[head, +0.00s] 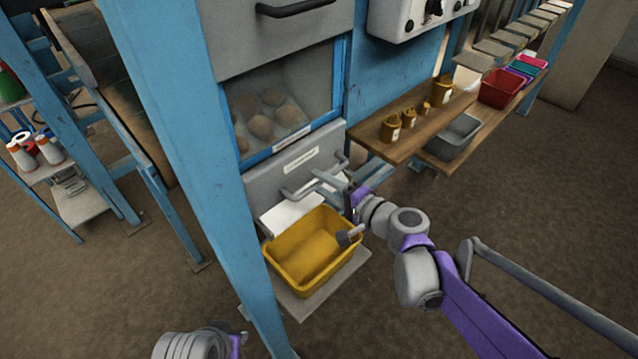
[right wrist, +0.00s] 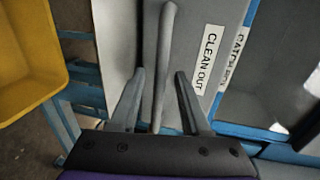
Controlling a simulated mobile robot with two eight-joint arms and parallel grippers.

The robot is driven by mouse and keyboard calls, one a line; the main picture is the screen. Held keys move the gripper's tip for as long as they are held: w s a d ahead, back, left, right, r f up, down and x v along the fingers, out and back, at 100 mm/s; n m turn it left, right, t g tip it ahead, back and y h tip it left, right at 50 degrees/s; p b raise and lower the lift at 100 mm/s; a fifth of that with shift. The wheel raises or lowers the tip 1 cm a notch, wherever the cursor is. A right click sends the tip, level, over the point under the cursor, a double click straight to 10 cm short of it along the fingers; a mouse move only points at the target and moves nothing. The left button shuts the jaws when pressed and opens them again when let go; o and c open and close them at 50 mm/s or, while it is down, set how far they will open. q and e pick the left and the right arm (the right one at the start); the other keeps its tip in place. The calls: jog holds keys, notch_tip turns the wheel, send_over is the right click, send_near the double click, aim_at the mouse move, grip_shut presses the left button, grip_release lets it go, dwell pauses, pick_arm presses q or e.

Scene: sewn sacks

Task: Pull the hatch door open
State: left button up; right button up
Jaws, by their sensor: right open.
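The hatch door (head: 262,187) is a grey panel low on the blue-framed machine, under the window. It looks closed in the head view. Its label reads CLEAN OUT in the right wrist view (right wrist: 208,58). A grey bar handle (head: 290,193) crosses its front; it also shows in the right wrist view (right wrist: 166,40). My right gripper (head: 325,181) is at the handle. Its two fingers are open, one on each side of the bar, with visible gaps. My left gripper is not in view; only part of my left arm shows at the bottom edge.
A wooden shelf (head: 372,142) with several brass-coloured pots and a grey tub (head: 452,140) are to the right. A blue post (head: 190,130) stands close at left.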

jog(key=shift+w+a+f, duration=0.1)
jog(key=shift+w+a, duration=0.35)
jog(key=shift+a, duration=0.1)
grip_shut()
dwell(1.1)
